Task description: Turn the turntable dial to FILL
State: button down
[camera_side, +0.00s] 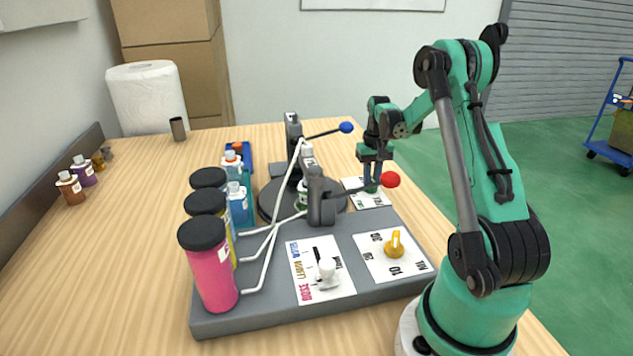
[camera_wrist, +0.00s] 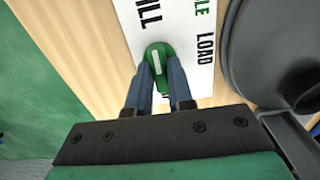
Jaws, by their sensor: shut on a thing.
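The turntable dial is a green knob (camera_wrist: 158,60) with a white bar on top, seen in the wrist view. It sits on a white label card (camera_wrist: 185,72) that reads FILL, LOAD and a partly cut-off word ending in LE. The bar runs nearly up and down in this view; I cannot tell which word it marks. My gripper (camera_wrist: 159,82) is shut on the dial, with one blue-grey finger on each side. In the side view my gripper (camera_side: 372,182) reaches down to the same card (camera_side: 378,201), mostly hiding the dial.
The dark round turntable (camera_side: 270,205) is close beside the card. A lever with a red ball (camera_side: 390,179) and one with a blue ball (camera_side: 346,127) stand near my gripper. Pink (camera_side: 212,275) and other capped bottles line the base's left side. A yellow knob (camera_side: 395,245) is nearer the camera.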

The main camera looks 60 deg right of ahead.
aim_at(372, 179)
dwell(0.4)
jog(key=c, duration=0.8)
grip_release()
jog(key=shift+r, duration=2.8)
